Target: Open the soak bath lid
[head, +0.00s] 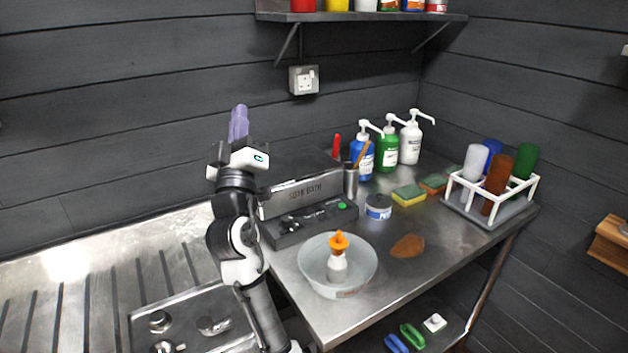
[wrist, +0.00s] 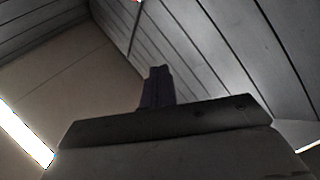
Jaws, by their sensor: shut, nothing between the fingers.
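The soak bath (head: 292,213) is a grey box with a dark control front and a green button. It stands on the steel counter in the head view. Its lid (head: 303,184), marked with lettering, appears lowered on it, partly hidden on the left by my arm. My gripper (head: 238,122) points upward, above and left of the soak bath, apart from it. Its purple fingers are together with nothing between them. In the wrist view the shut fingers (wrist: 157,87) point up towards the walls and ceiling, and the soak bath is not seen.
A white bowl (head: 313,251) holding an orange-capped bottle (head: 338,264) stands in front of the bath. A tool cup (head: 351,181) and pump bottles (head: 388,148) stand right of it. A bottle rack (head: 487,205) is at the right, and a wall shelf (head: 360,17) hangs above.

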